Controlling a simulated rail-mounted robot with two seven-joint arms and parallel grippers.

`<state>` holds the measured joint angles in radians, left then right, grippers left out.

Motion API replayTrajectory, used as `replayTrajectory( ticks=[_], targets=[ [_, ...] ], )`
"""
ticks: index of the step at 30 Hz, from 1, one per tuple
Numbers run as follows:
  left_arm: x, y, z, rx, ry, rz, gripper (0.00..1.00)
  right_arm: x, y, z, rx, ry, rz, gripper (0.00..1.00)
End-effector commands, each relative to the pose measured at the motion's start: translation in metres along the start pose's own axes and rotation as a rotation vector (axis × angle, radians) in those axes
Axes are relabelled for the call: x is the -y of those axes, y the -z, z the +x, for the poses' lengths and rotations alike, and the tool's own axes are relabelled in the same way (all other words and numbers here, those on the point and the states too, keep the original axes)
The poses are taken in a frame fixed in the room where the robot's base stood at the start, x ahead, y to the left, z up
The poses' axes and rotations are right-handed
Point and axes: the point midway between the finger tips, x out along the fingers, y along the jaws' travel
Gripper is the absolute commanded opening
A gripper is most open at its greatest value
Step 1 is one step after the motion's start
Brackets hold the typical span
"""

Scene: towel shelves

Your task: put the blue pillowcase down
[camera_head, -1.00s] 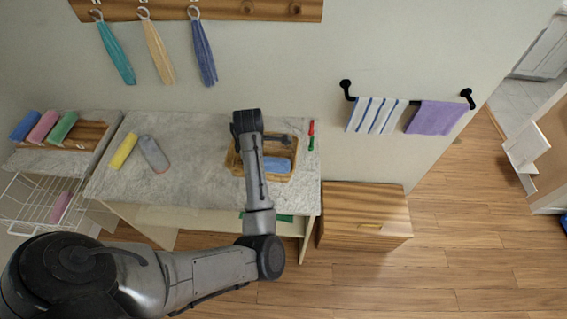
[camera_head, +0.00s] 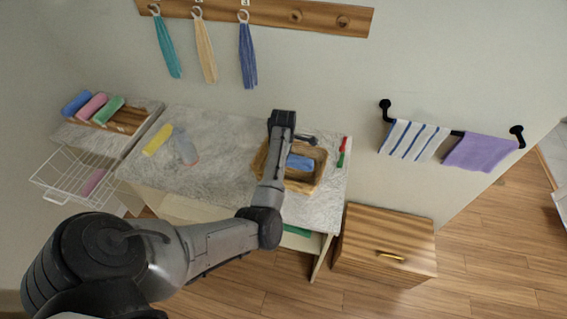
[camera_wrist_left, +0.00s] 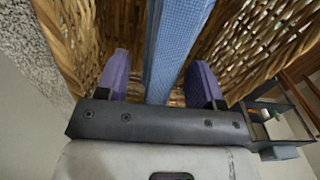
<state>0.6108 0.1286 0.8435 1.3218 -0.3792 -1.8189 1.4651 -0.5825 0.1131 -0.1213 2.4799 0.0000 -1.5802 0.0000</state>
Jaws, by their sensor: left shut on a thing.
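The blue pillowcase (camera_head: 300,162) is a folded blue bundle inside the wicker basket (camera_head: 317,180) on the counter. In the left wrist view the blue pillowcase (camera_wrist_left: 176,45) stands between the purple fingers of my left gripper (camera_wrist_left: 160,82), with basket walls (camera_wrist_left: 235,50) on both sides. My left gripper is shut on it, low inside the basket. In the head view my left arm hides the gripper's fingers and part of the basket. My right gripper is in neither view.
A yellow roll (camera_head: 157,140) and a grey bottle-like item (camera_head: 185,147) lie on the marble counter (camera_head: 225,150), left of the basket. A red and green item (camera_head: 343,152) is to its right. A wooden cabinet (camera_head: 385,235) stands beside the counter. Towels hang on the wall.

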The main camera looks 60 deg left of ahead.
Motion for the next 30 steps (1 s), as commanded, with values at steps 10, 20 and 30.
replayTrajectory(
  ticks=[10, 20, 30],
  targets=[
    [-0.002, 0.001, 0.031, 0.0, 0.001, 0.0, 0.36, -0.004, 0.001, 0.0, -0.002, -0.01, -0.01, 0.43],
    [-0.002, 0.0, 0.041, 0.0, -0.001, 0.0, 0.36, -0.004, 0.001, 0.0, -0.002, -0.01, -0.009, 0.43],
    [-0.001, 0.0, 0.045, 0.0, 0.0, 0.001, 0.68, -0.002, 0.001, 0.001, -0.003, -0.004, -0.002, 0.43]
  ],
)
